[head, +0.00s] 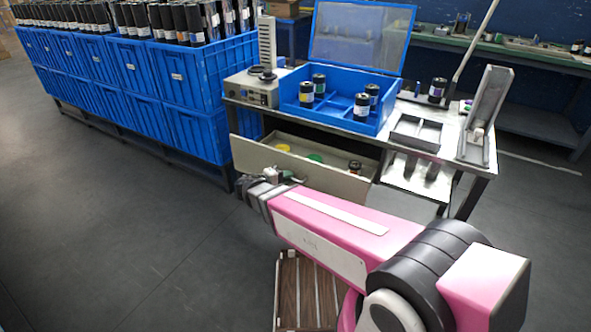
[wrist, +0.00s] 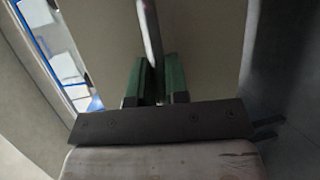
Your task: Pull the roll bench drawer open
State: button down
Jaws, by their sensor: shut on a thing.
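The roll bench drawer (head: 325,180) is a beige drawer under the bench top. It stands pulled out toward me, and its inside shows with a yellow item (head: 283,147), a green item (head: 316,157) and a small dark roll (head: 355,166) in it. My gripper (head: 279,174) is at the left part of the drawer front. In the wrist view its two green fingers (wrist: 162,85) are shut on a grey bar-like handle (wrist: 150,40) in front of the beige drawer face (wrist: 205,45). The lower handle is hidden between the fingers.
On the bench (head: 455,150) stand a blue open-lidded case (head: 312,115) with several rolls, a grey tray (head: 415,132) and a grey angled stand (head: 485,120). Blue crates (head: 195,95) line the left. A slatted wooden platform (head: 300,290) lies below my arm. The floor at left is clear.

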jog(key=shift+s+a, duration=0.45)
jog(key=shift+s, duration=0.35)
jog(key=shift+s+a, duration=0.45)
jog(key=shift+s, duration=0.3)
jog(key=c, duration=1.1)
grip_release()
jog(key=shift+c, duration=0.2)
jog(key=v, duration=1)
jog(key=shift+s+a, duration=0.2)
jog(key=shift+a, duration=0.15)
